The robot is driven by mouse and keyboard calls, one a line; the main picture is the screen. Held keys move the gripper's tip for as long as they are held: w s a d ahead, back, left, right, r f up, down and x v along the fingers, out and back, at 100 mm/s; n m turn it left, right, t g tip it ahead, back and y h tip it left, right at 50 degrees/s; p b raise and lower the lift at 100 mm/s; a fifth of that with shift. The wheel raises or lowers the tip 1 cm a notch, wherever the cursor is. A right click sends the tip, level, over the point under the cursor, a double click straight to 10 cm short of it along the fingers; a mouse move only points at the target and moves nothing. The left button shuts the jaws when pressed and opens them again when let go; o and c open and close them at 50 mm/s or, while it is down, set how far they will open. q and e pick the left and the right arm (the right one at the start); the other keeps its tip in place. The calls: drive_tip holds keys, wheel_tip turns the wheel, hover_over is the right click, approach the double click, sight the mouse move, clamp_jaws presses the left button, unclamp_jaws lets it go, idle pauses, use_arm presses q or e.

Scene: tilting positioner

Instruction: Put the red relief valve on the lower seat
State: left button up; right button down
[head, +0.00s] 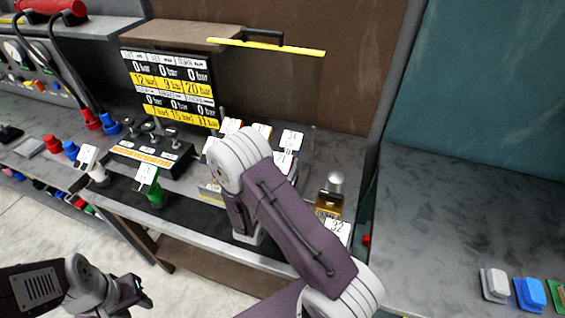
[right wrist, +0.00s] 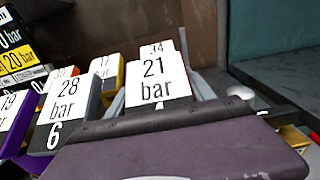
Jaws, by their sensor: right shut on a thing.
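My right arm crosses the middle of the head view and hides its gripper and the work below it. In the right wrist view the purple body of my right gripper (right wrist: 190,150) fills the front. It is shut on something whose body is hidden. A white "21 bar" tag (right wrist: 155,80) stands upright just beyond it. A red part (right wrist: 62,73) shows behind the "28 bar" tag (right wrist: 65,110); I cannot tell whether it is the red relief valve. I cannot make out the lower seat. My left gripper (head: 138,300) is low at the left, away from the bench, its fingers unclear.
A black and yellow pressure board (head: 170,90) stands behind a box with several knobs (head: 150,145). A green tagged part (head: 155,192) is at the front left. A brass block (head: 328,205) stands right of my arm. Grey, blue and green parts (head: 528,293) lie far right; the bench behind them is clear.

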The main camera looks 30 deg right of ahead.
drive_tip(key=shift+s+r, duration=0.1)
drive_tip(key=c, duration=0.8)
unclamp_jaws()
drive_tip(key=o, duration=0.4)
drive_tip(key=shift+s+a, duration=0.15)
drive_tip(key=shift+a, duration=0.15)
drive_tip(key=shift+b+v, duration=1)
drive_tip(key=shift+v, duration=4.75)
drive_tip(key=shift+d, duration=0.1)
